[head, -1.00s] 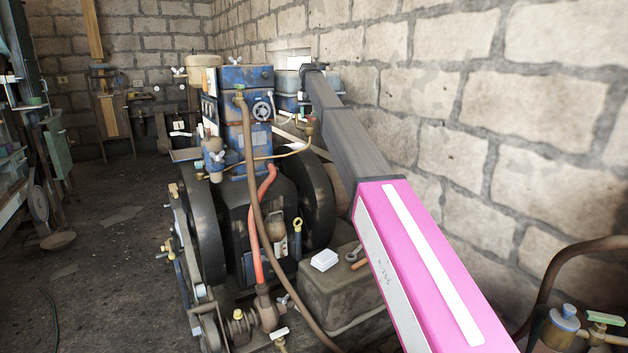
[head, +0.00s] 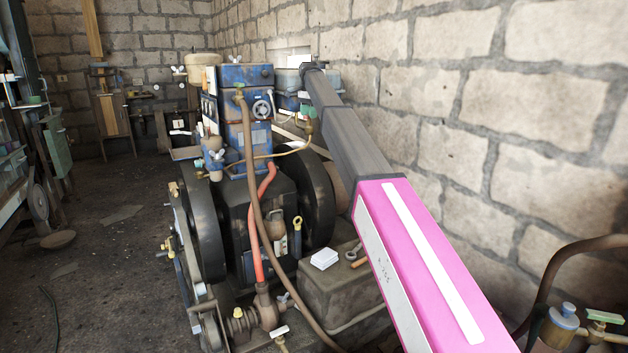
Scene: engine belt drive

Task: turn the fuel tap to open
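The blue engine (head: 247,125) stands in the middle of the head view. A small tap with a green handle (head: 307,110) sits under the grey-blue tank (head: 328,82) at the engine's right. It looks like the fuel tap: a thin copper-coloured fuel line (head: 285,150) runs from its brass body to the engine's left side. The handle is too small to tell its setting. My arm reaches from the lower right to just above and beside this tap. My gripper does not show beyond the arm's dark far end, so its contact with the tap cannot be seen.
Another green-handled valve (head: 238,96) tops the brown hose. A blue-capped vessel (head: 564,318) with a green-handled tap (head: 604,317) stands at lower right. Black flywheels flank the engine. A stone block (head: 340,285) lies right of it, near the brick wall. Floor at left is mostly clear.

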